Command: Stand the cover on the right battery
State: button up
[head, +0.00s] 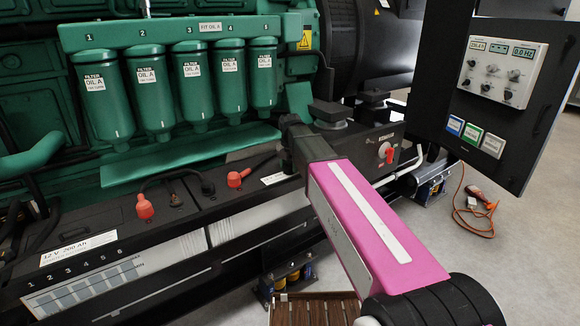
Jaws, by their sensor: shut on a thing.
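My pink-sided arm reaches in from the lower right. Its black end, with my gripper (290,150), is over the right end of the battery row. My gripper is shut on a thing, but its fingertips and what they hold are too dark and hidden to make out. I cannot pick out the cover for sure. The right battery (222,205) is a black-topped box with a red terminal cap (238,178), behind and left of my gripper. The left battery (95,232) has a 12 V label and a red terminal cap (145,207).
Green oil filters (195,90) hang in a row above a green ledge (190,152) behind the batteries. A control panel (500,70) stands at the upper right. A red-handled switch (387,152) is right of my arm. A slatted brown surface (315,310) is below.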

aim_at(290, 164)
jog(key=o, duration=1)
jog(key=shift+f, duration=0.1)
notch_tip(290, 164, up, 12)
jog(key=shift+r, duration=0.15)
